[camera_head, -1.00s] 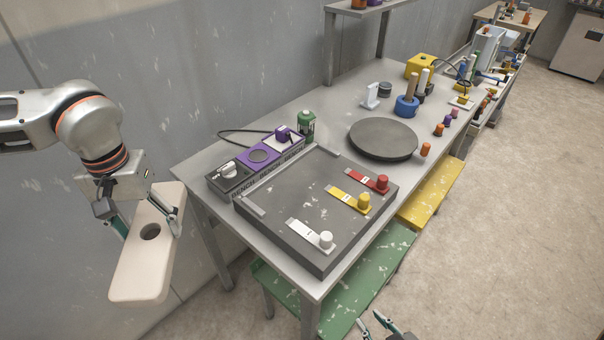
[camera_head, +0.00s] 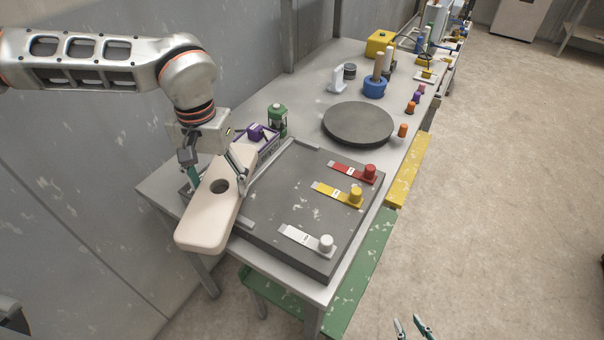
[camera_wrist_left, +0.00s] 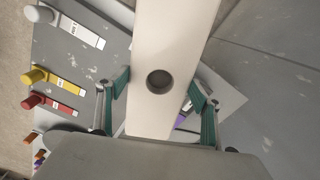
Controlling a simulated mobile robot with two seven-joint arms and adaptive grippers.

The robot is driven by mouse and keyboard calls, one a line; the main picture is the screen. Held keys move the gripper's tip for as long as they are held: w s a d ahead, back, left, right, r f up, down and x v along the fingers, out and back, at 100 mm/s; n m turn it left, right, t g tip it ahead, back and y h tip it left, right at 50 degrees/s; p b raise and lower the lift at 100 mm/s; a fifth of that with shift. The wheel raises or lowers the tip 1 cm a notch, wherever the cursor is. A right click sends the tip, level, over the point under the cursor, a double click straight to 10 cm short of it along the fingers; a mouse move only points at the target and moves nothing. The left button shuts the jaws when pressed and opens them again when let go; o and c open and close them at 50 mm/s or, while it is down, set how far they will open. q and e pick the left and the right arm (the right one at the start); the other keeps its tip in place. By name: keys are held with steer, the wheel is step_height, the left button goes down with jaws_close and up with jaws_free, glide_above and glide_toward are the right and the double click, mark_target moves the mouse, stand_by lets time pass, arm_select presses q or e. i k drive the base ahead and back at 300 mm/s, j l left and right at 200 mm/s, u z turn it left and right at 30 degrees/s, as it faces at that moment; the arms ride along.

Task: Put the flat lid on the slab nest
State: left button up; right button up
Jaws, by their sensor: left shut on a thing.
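The flat lid (camera_head: 205,218) is a long cream board with rounded corners and a round hole. My left gripper (camera_head: 216,178) is shut across its width, and the lid also fills the middle of the left wrist view (camera_wrist_left: 168,50). It appears held above the near-left end of the bench, covering much of the control strip there. The slab nest seems to be the dark grey square slab (camera_head: 285,205) with raised edge strips, just right of the lid. My right gripper (camera_head: 411,328) shows only its fingertips at the bottom edge, spread apart and empty.
White (camera_head: 307,240), yellow (camera_head: 337,194) and red (camera_head: 352,171) tabs with knobs lie on the slab. A dark round disc (camera_head: 358,123) stands behind it. A green bottle (camera_head: 278,121) is close behind the lid. Green (camera_head: 360,260) and yellow (camera_head: 408,172) benches stand alongside.

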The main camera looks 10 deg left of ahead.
mark_target(281, 180)
steer(key=j+z, duration=0.35)
steer(key=i+j+z, duration=0.1)
steer(key=j+z, duration=0.3)
steer(key=k+j+z, duration=0.1)
steer(key=j+z, duration=0.35)
steer(key=j, duration=0.55)
steer(key=k+z, duration=0.05)
